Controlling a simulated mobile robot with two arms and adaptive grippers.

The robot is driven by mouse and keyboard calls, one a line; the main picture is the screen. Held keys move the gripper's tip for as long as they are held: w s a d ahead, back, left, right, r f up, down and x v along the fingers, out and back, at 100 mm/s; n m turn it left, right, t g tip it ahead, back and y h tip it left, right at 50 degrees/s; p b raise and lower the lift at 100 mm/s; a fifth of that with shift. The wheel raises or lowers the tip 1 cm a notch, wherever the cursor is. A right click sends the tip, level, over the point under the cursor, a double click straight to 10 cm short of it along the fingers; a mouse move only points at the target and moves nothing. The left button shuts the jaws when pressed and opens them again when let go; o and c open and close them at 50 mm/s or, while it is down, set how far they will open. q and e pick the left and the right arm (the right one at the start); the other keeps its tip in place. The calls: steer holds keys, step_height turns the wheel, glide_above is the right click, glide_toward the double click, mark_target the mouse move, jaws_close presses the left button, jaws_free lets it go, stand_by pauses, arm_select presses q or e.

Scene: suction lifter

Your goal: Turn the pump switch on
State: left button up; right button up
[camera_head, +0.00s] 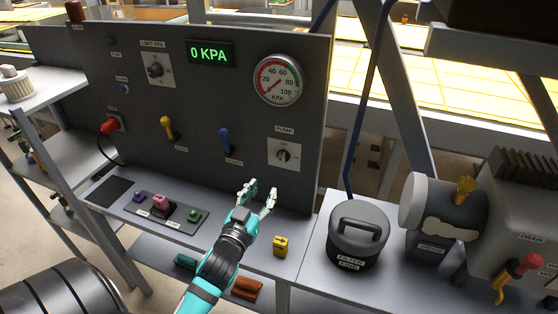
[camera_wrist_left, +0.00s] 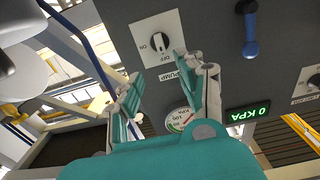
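The pump switch (camera_head: 283,155) is a dark rotary knob on a white plate labelled PUMP, low on the right of the grey panel (camera_head: 215,125). In the left wrist view the knob (camera_wrist_left: 160,42) shows ON and OFF marks around it; its exact setting is hard to tell. My left gripper (camera_head: 260,192) is open and empty, below and left of the switch in the head view, with its fingers towards the panel. In the left wrist view the fingertips (camera_wrist_left: 157,75) are spread, apart from the knob. My right gripper is not in view.
A blue lever (camera_head: 225,138) and a yellow lever (camera_head: 167,127) are left of the switch.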

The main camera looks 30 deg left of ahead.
mark_target(280, 161)
arm_select(q)
steer(key=p+x, duration=0.2)
steer(key=x, duration=1.1)
steer(key=shift+a+f, duration=0.1)
steer(key=shift+s, duration=0.1)
jaws_close()
